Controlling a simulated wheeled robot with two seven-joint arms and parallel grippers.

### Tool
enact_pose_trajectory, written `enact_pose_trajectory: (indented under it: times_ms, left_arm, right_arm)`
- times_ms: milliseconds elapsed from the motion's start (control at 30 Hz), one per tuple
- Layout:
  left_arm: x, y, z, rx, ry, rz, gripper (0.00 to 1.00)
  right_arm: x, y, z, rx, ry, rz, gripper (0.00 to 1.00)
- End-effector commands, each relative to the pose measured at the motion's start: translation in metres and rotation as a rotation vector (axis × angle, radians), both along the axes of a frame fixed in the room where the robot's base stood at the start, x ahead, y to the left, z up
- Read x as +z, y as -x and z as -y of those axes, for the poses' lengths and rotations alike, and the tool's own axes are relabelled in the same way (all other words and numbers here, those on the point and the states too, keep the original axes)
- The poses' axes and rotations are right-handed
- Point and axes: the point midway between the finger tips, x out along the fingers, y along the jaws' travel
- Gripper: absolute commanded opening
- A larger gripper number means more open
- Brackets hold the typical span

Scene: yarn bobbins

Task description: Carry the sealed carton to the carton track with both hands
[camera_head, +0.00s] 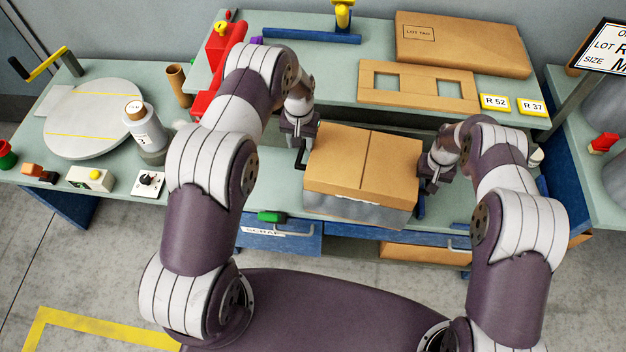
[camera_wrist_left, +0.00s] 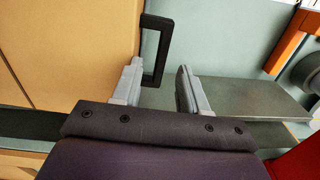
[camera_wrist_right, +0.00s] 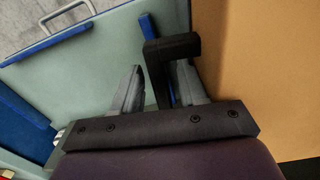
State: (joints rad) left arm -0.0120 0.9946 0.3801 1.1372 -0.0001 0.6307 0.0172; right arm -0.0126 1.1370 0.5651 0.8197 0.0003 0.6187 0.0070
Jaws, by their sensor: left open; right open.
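The brown carton (camera_head: 362,165), its lid closed along a centre seam, sits on a grey base at the front of the bench. It also shows in the left wrist view (camera_wrist_left: 75,45) and the right wrist view (camera_wrist_right: 260,70). My left gripper (camera_head: 298,148) is open at its left side, with a black handle (camera_wrist_left: 152,50) between the fingers. My right gripper (camera_head: 430,182) is open at its right side, with another black handle (camera_wrist_right: 165,50) between the fingers. I cannot tell which part of the scene is the carton track.
A raised shelf behind holds a flat box (camera_head: 460,45), a cardboard frame (camera_head: 418,98) and yellow-edged cards (camera_head: 494,102). A red fixture (camera_head: 222,50) stands behind my left arm. A round plate (camera_head: 92,118) and a bobbin (camera_head: 145,130) stand at left. Blue drawers (camera_head: 280,243) are below.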

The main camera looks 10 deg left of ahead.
Motion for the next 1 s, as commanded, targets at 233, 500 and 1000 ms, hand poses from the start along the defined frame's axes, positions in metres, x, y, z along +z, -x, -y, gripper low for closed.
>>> enact_pose_trajectory:
  times_ms: [233, 500, 1000]
  left_arm:
    - [0.009, 0.0, 0.0, 0.0, 0.0, -0.001, 0.45]
    - [0.008, 0.0, 0.0, 0.0, 0.0, -0.001, 0.45]
    - [0.008, 0.0, -0.001, 0.001, 0.0, -0.001, 0.45]
  right_arm:
    - [0.029, -0.001, 0.0, 0.0, 0.0, 0.003, 0.45]
    - [0.097, -0.001, 0.0, 0.0, -0.001, 0.003, 0.45]
    - [0.12, 0.0, 0.001, 0.0, -0.001, 0.0, 0.45]
